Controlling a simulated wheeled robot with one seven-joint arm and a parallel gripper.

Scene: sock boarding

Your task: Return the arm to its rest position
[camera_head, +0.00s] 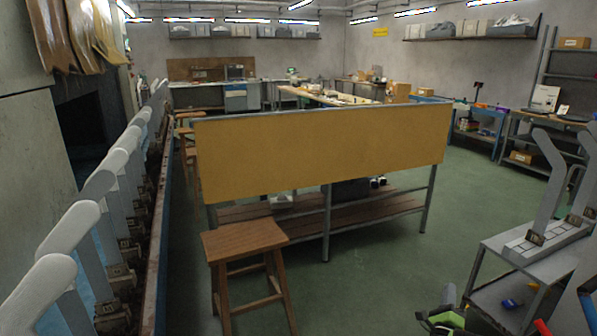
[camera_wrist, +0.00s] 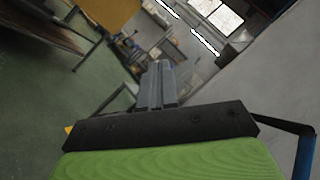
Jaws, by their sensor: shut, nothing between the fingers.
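My gripper (camera_wrist: 158,72) shows in the wrist view as two grey fingers pressed together, pointing away from the camera. It is shut and nothing is between the fingers. A black bar and a ribbed green surface fill the bottom of that view. In the head view, a green and black part at the lower right edge looks like my own arm's end, largely cut off by the frame.
A row of pale foot-shaped boards (camera_head: 70,230) lines the left side. A wooden stool (camera_head: 245,238) stands before a yellow-panelled bench (camera_head: 325,150). A grey metal cart (camera_head: 545,258) with upright grey boards is at right. Green floor (camera_head: 385,260) is clear between bench and cart.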

